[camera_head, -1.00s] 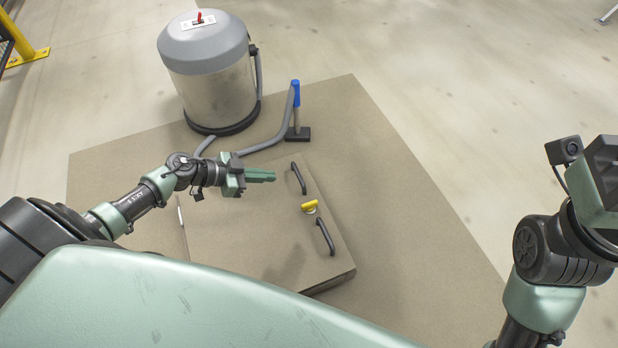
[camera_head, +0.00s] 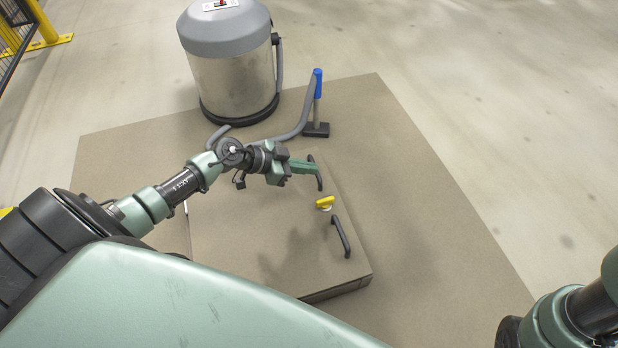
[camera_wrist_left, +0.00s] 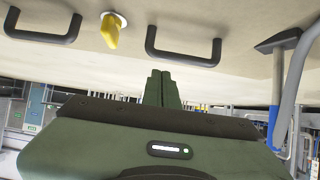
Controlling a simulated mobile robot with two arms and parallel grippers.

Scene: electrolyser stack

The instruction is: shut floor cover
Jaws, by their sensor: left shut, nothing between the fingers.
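The floor cover (camera_head: 270,222) is a square, beige-brown panel on the brown mat. Its near right edge shows thickness above the mat; I cannot tell whether it is flush elsewhere. It carries two black handles, a far one (camera_head: 319,178) and a near one (camera_head: 341,237), with a yellow knob (camera_head: 325,203) between them. My left gripper (camera_head: 312,167) is shut and empty, its fingertips at or just above the far handle; contact cannot be told. In the left wrist view the shut fingers (camera_wrist_left: 161,88) point toward the cover, below a handle (camera_wrist_left: 183,58). My right gripper is out of view.
A grey-topped vacuum (camera_head: 232,70) stands behind the cover, its hose running along the far edge. A blue-handled tool with a dark head (camera_head: 316,130) stands beside the hose. The mat (camera_head: 440,240) right of the cover is clear. Yellow railing (camera_head: 45,30) stands far left.

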